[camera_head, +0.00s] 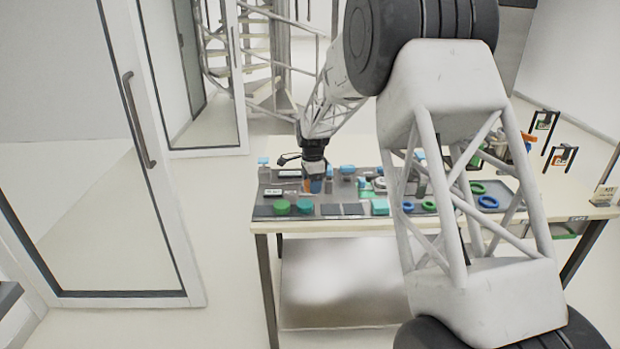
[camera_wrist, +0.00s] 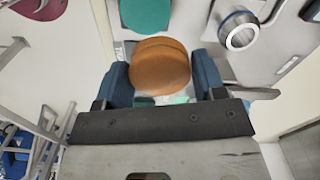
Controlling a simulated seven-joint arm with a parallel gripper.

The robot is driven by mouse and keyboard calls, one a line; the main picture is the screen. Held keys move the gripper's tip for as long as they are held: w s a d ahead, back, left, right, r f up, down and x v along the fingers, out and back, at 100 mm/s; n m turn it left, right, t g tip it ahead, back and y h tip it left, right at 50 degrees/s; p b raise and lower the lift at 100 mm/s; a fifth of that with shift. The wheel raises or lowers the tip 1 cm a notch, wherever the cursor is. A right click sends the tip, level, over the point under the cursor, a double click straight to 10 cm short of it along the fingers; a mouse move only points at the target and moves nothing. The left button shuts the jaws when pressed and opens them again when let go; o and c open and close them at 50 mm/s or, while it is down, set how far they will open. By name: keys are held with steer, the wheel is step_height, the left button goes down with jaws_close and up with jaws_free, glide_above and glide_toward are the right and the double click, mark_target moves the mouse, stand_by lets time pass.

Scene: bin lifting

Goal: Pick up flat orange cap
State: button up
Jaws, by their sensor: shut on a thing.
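The flat orange cap (camera_wrist: 160,68) is round and sits between the two blue fingers of my gripper (camera_wrist: 161,80) in the wrist view. The fingers are shut on its sides. In the head view my gripper (camera_head: 315,184) points down at the left part of the dark mat on the table, with a bit of orange (camera_head: 308,185) showing at the fingers. Whether the cap touches the mat or is above it I cannot tell.
The table (camera_head: 262,227) holds a dark mat (camera_head: 345,198). Green (camera_head: 282,206) and teal (camera_head: 305,206) caps lie in front of my gripper. Blue (camera_head: 488,201) and green rings lie at the right. A metal ring part (camera_wrist: 239,32) shows in the wrist view.

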steer(key=s+d, duration=0.1)
steer(key=s, duration=0.5)
steer(key=shift+s+r, duration=0.15)
steer(key=shift+r, duration=0.15)
stand_by(0.4)
steer(key=shift+r, duration=0.9)
steer(key=shift+r, duration=0.7)
steer(key=shift+r, duration=0.15)
steer(key=shift+s+a, duration=0.1)
steer(key=s+a+f, duration=0.3)
steer(key=s+a, duration=0.2)
steer(key=a, duration=0.1)
steer(key=s+a+f, duration=0.3)
steer(key=s+a, duration=0.2)
steer(key=a, duration=0.2)
steer(key=shift+s+a+m, duration=0.15)
steer(key=shift+s+m, duration=0.15)
steer(key=shift+w, duration=0.1)
steer(key=w+a, duration=0.1)
steer(key=w, duration=0.4)
steer(key=w+a+f, duration=0.1)
steer(key=w+a, duration=0.1)
steer(key=w, duration=0.3)
steer(key=w+a, duration=0.2)
steer(key=w, duration=0.2)
steer(key=shift+w+a+f, duration=0.2)
steer(key=shift+w+f, duration=0.05)
steer(key=shift+w, duration=0.15)
